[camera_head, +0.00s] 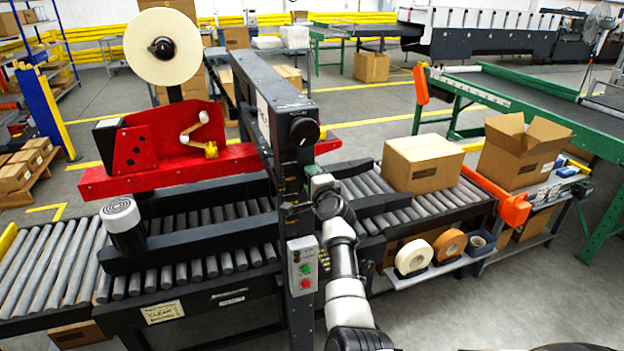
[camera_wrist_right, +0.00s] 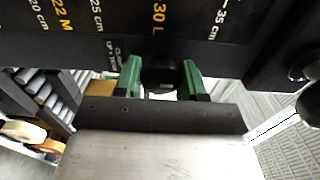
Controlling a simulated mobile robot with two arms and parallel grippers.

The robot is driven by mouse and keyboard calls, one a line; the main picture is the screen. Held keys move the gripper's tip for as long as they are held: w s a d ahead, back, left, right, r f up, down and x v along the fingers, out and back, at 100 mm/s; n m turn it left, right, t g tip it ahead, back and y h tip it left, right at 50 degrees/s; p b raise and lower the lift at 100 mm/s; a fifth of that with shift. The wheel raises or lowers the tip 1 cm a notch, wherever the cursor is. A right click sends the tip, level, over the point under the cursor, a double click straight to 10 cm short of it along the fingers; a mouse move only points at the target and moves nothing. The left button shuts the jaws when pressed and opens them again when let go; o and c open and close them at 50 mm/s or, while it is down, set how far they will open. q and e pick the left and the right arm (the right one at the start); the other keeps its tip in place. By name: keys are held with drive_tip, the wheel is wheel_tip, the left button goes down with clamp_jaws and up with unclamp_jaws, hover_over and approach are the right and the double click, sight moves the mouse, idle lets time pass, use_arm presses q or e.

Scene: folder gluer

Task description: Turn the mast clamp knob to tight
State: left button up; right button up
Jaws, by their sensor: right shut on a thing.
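The black mast (camera_head: 290,175) of the red case-taping machine stands upright in the middle of the head view. My right gripper (camera_head: 318,185) is at the mast's right side, below a large round black knob (camera_head: 305,131) near the mast top. In the right wrist view, the green fingers of my right gripper (camera_wrist_right: 161,78) are on both sides of a small black knob (camera_wrist_right: 160,72), the mast clamp knob, and are shut on it. The knob sits below a printed size scale (camera_wrist_right: 150,18). Its tight or loose marking cannot be read. My left gripper is not in view.
A control box (camera_head: 303,265) with buttons is low on the mast. A roller conveyor (camera_head: 60,265) runs across the machine, with a closed carton (camera_head: 422,163) on it to the right.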

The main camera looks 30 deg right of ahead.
drive_tip(key=o, duration=0.9)
drive_tip(key=v, duration=1)
drive_tip(key=shift+s+a+b, duration=0.15)
drive_tip(key=shift+s+b, duration=0.2)
drive_tip(key=shift+b, duration=0.05)
drive_tip(key=shift+f, duration=0.15)
